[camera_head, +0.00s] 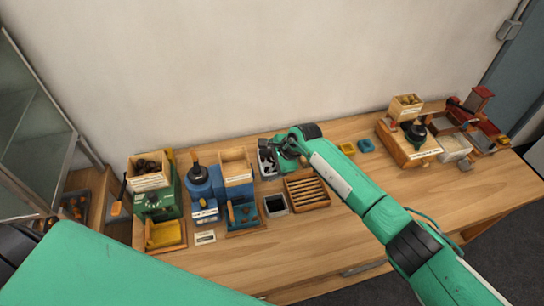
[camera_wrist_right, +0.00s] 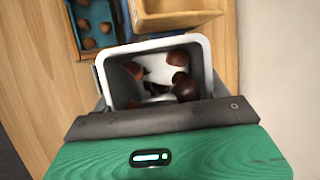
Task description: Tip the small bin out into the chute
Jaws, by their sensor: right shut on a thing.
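The small bin (camera_wrist_right: 197,45) is grey with a pale rim and holds several brown chestnuts (camera_wrist_right: 185,88). In the wrist view my right gripper (camera_wrist_right: 160,115) is shut on its near wall. In the head view the gripper (camera_head: 291,150) is over the back middle of the table, and the bin (camera_head: 266,160) shows just left of it. A wooden open-topped box (camera_head: 236,163) stands on a blue machine left of the bin; its edge also shows in the wrist view (camera_wrist_right: 180,18). I cannot tell for sure whether it is the chute. My left gripper is out of view.
A blue tray (camera_wrist_right: 72,12) with chestnuts lies near the bin. A grey container (camera_head: 275,206) and a slatted wooden tray (camera_head: 307,193) stand in front. A green machine (camera_head: 155,203) is at left, another station (camera_head: 409,141) at right. The table's front right is clear.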

